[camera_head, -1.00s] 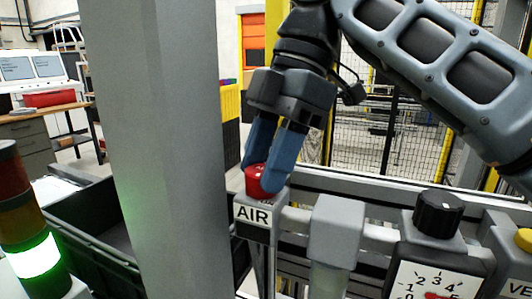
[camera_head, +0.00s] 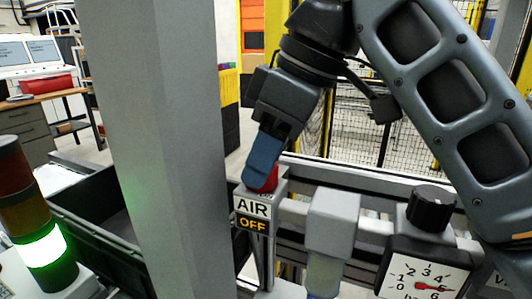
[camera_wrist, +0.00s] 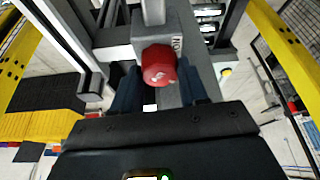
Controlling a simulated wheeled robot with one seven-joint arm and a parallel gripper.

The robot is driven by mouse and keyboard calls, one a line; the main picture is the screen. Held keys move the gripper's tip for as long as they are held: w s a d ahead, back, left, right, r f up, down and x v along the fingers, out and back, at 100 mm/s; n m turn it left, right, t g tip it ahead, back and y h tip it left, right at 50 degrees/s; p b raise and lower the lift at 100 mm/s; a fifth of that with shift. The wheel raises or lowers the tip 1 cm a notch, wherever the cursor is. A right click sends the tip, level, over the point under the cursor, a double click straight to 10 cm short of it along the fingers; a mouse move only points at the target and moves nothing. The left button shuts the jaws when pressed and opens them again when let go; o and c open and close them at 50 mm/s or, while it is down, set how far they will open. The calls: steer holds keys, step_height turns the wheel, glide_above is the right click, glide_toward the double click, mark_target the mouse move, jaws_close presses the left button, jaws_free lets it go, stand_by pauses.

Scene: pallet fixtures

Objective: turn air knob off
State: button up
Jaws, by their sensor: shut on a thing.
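The red air knob (camera_head: 266,180) sits on top of the grey post marked AIR (camera_head: 252,207). Under that label a dark plate reads OFF (camera_head: 252,224) in yellow-orange letters. My gripper (camera_head: 260,172) comes down from above and is shut on the knob, its blue fingers covering much of it in the head view. In the wrist view the knob (camera_wrist: 159,65) shows its red top between the two blue fingers (camera_wrist: 160,88), and part of a white label with dark letters shows beside it.
A grey pillar (camera_head: 165,150) stands close left of the post. To the right are a grey filter unit (camera_head: 333,220), a black knob (camera_head: 430,208) and a dial (camera_head: 425,277). A signal tower (camera_head: 38,235) glows green at the left. Wire fencing (camera_head: 365,130) stands behind.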

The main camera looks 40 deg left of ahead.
steer(key=shift+m+t, duration=0.3)
steer(key=shift+m, duration=0.3)
steer(key=o, duration=1.1)
steer(key=shift+c, duration=0.2)
steer(key=v, duration=0.7)
steer(key=shift+r+b, duration=0.35)
steer(key=shift+b, duration=0.05)
steer(key=shift+d, duration=0.2)
